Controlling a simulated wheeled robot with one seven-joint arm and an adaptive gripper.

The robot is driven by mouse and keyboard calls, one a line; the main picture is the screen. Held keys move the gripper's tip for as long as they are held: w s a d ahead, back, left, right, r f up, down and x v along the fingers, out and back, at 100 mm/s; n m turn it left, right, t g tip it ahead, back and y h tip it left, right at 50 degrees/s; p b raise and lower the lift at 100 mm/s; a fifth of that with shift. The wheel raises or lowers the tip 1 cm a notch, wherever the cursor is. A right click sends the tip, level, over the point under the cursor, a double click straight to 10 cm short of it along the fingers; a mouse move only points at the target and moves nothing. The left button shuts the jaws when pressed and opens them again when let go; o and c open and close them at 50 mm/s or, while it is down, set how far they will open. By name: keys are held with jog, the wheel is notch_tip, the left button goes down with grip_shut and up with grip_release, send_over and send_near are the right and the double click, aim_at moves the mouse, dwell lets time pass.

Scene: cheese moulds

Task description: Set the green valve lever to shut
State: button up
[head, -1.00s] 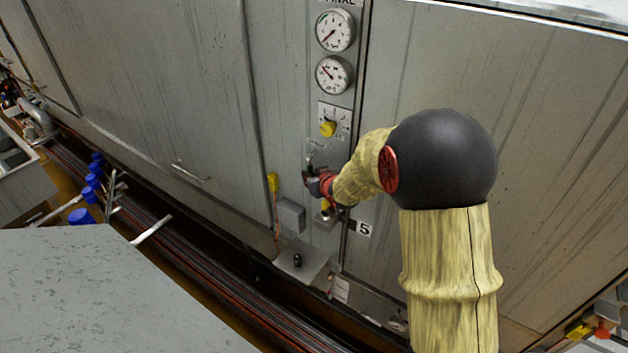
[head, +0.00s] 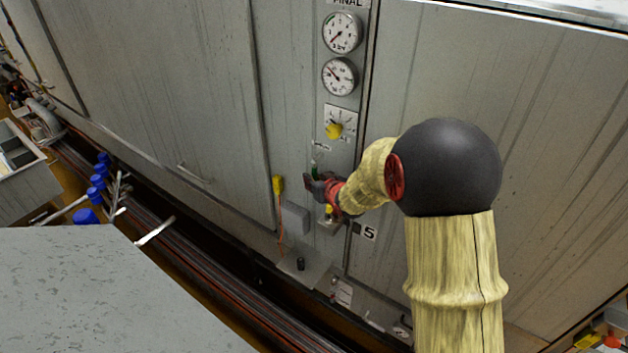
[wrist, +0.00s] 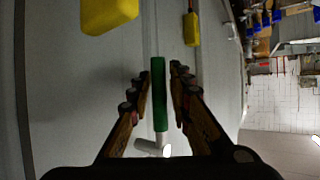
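The green valve lever (wrist: 159,95) stands upright in the wrist view, joined to a pale metal stem at its lower end. My gripper (wrist: 160,73) is open, with one finger on each side of the lever and narrow gaps between. In the head view my gripper (head: 314,184) is at the grey control panel. A small green part of the lever (head: 314,167) shows just above it there; the rest is hidden by my gripper.
Above on the panel are two round gauges (head: 342,32) and a yellow knob (head: 334,131). A yellow handle (head: 278,185) and a grey box (head: 295,217) are to the left. A yellow part (wrist: 108,14) is near the left finger in the wrist view.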

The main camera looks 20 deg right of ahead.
jog(key=shift+s+r, duration=0.1)
jog(key=v, duration=1.1)
jog(key=shift+s+r, duration=0.15)
jog(key=shift+s, duration=0.2)
jog(key=s+d+f+g+h, duration=0.1)
jog(key=s+d+f+g, duration=0.1)
jog(key=s+f, duration=0.15)
jog(key=s+d+f+m+g+h+b, duration=0.1)
jog(key=s+f+g, duration=0.1)
jog(key=s, duration=0.3)
jog(key=s+d+f+g+h, duration=0.1)
jog(key=s+d+f+g, duration=0.1)
jog(key=s, duration=0.2)
jog(key=s+a+r+n+g+y+b, duration=0.1)
jog(key=s+a+y+b, duration=0.2)
jog(key=s+a+b, duration=1)
jog(key=s+a, duration=0.3)
jog(key=s, duration=0.3)
